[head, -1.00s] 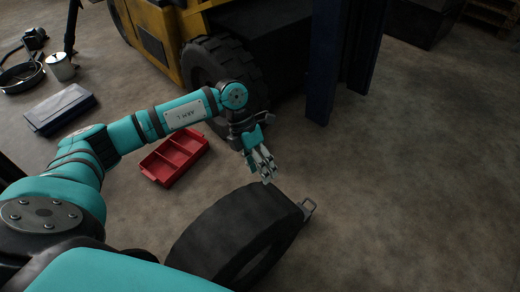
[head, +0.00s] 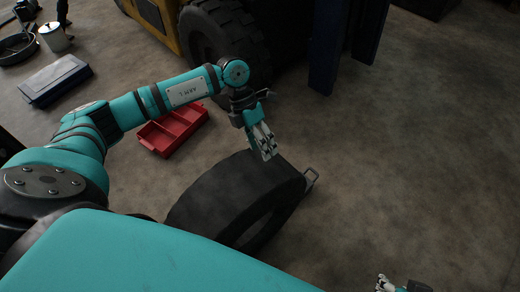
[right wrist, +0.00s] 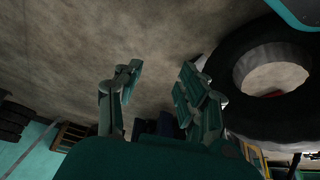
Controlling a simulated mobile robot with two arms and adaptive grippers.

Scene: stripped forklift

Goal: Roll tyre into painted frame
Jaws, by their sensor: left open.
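A large black tyre (head: 222,187) stands on its tread, tilted, on the concrete floor; its open centre faces lower right. In the right wrist view the tyre (right wrist: 222,75) is a dark ring at upper right, with floor visible through its hole. My left gripper (head: 266,150) is open and empty, at the tyre's upper far edge; I cannot tell whether it touches. My right gripper (head: 384,284) shows at the bottom edge, apart from the tyre. In the wrist view its fingers (right wrist: 157,90) are spread with nothing between them. I cannot make out a painted frame.
A small metal bracket (head: 311,180) is at the tyre's right edge. A red divided tray (head: 172,129) and a grey-blue case (head: 55,80) lie at left. The yellow forklift (head: 170,20) and its dark blue mast (head: 328,45) stand behind. Floor at right is clear.

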